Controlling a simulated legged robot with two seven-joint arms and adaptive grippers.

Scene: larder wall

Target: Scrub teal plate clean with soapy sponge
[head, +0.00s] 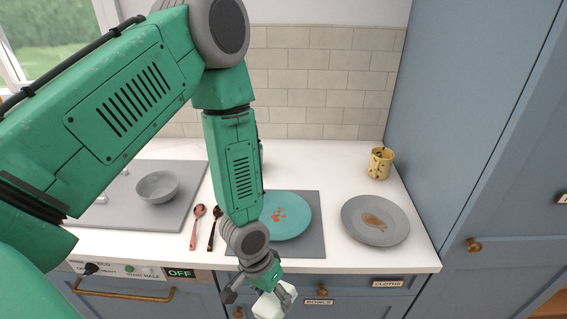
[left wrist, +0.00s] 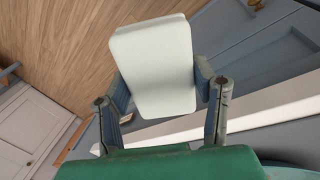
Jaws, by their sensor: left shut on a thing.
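The teal plate (head: 290,212) lies on a dark grey mat (head: 313,245) on the white counter, with reddish-brown stains near its middle. My left arm hides its left part. My left gripper (head: 262,294) is in front of the counter edge, nearer to me than the plate. It is shut on the sponge (head: 271,306), a pale, rounded block. In the left wrist view the sponge (left wrist: 153,65) sits between the two fingers of my left gripper (left wrist: 162,90). No suds can be made out on it. The sponge is apart from the plate. My right gripper is out of view.
A grey plate (head: 375,221) with a brown stain lies to the right, and a yellow cup (head: 381,163) stands behind it. A grey bowl (head: 157,187) stands at left. A red spoon (head: 196,226) and a dark spoon (head: 214,227) lie beside the mat. A tall blue cabinet (head: 470,130) bounds the right.

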